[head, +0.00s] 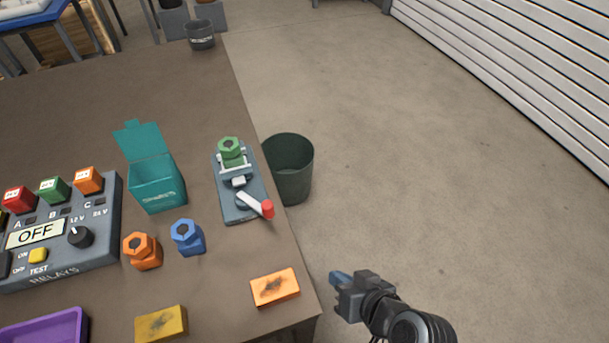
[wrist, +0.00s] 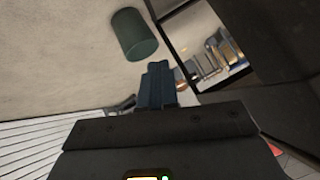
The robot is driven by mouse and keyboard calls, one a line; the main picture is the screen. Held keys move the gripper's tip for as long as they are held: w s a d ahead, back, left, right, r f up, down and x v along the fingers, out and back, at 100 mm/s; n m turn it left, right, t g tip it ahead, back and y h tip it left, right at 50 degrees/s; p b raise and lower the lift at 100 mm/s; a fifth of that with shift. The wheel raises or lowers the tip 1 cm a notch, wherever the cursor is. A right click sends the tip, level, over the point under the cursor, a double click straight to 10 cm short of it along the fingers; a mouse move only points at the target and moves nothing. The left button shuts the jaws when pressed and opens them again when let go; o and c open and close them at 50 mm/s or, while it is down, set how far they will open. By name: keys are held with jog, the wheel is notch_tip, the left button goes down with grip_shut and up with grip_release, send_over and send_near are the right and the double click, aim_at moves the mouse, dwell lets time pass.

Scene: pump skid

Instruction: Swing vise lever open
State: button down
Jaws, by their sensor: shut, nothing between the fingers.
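The vise (head: 236,187) is a grey-blue base on the right side of the brown table, with a green hex part (head: 231,150) between its jaws at the far end. Its lever (head: 254,205) is a pale arm with a red knob (head: 268,209), and it points to the right and toward the near side. My gripper (head: 335,278) is shut and empty. It is beyond the table's right edge, to the right of and nearer than the vise, touching nothing. In the wrist view, the blue fingers (wrist: 156,85) are together; the vise cannot be made out there.
A dark green bin (head: 289,172) stands on the floor beside the vise; it also shows in the wrist view (wrist: 134,34).

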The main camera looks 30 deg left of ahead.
jog(key=w+a+r+n+g, duration=0.6)
jog(key=w+a+r, duration=0.1)
jog(key=a+r, duration=0.2)
jog(key=w+r+n+g+h, duration=0.2)
jog(key=r+n, duration=0.1)
jog(key=r, duration=0.5)
jog(key=w+a+r+n+g+h+p, duration=0.1)
jog(key=w+r+n+g+h, duration=0.1)
jog(key=r, duration=0.7)
jog(key=shift+w+a+r+n, duration=0.15)
jog(key=shift+w+r+n, duration=0.25)
jog(key=shift+n, duration=0.3)
jog(key=shift+f, duration=0.15)
jog(key=p, duration=0.2)
send_near(253, 200)
notch_tip(253, 200, down, 4)
jog(key=w+d, duration=0.1)
jog(key=w, duration=0.1)
jog(key=s+p, duration=0.1)
jog(key=s, duration=0.3)
